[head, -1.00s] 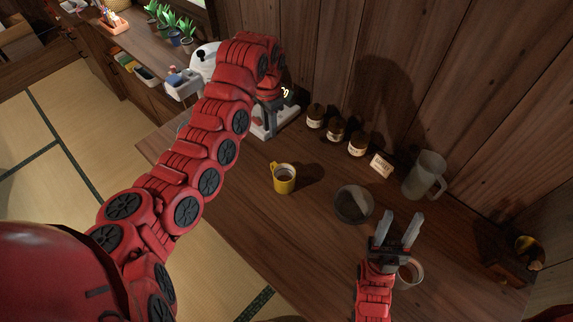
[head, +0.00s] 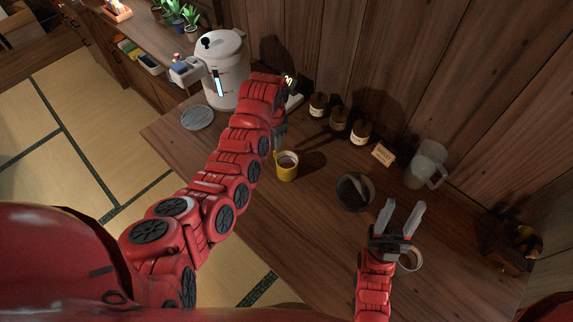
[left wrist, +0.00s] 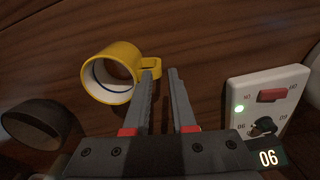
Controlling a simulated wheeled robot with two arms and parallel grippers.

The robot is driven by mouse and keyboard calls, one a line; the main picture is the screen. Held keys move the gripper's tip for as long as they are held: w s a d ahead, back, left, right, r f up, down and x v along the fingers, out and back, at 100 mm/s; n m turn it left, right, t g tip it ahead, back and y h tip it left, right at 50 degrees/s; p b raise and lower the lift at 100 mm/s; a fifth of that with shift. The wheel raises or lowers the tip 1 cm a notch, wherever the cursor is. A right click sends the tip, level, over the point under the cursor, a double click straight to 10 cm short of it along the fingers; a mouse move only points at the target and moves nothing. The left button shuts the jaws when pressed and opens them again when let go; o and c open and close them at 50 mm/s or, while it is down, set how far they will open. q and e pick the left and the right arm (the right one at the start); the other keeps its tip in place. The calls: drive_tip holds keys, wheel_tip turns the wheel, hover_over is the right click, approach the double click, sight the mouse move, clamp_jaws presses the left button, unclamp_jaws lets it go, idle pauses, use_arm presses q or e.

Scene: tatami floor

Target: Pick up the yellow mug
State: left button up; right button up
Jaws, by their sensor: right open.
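The yellow mug (head: 287,173) stands upright on the wooden table, left of a dark round bowl (head: 355,191). My left gripper (head: 278,142) points down just behind the mug; my arm hides part of it. In the left wrist view the mug (left wrist: 111,76) lies beyond the fingertips, with its handle by the left fingertip. My left gripper (left wrist: 160,74) is open there, with a gap between the fingers; I cannot tell whether a finger touches the handle. My right gripper (head: 402,218) is open and empty over the table, right of the bowl.
A white kettle (head: 222,75) stands at the back left. Several brown jars (head: 360,132), a small sign (head: 383,154) and a frosted pitcher (head: 423,166) line the wall. A white control panel (left wrist: 268,101) is right of my left fingers. A ring-shaped cup (head: 411,259) sits beside my right gripper.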

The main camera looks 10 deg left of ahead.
sight(284, 164)
use_arm(q)
drive_tip(key=shift+f+p, duration=0.5)
drive_tip(key=shift+f, duration=1.25)
clamp_jaws()
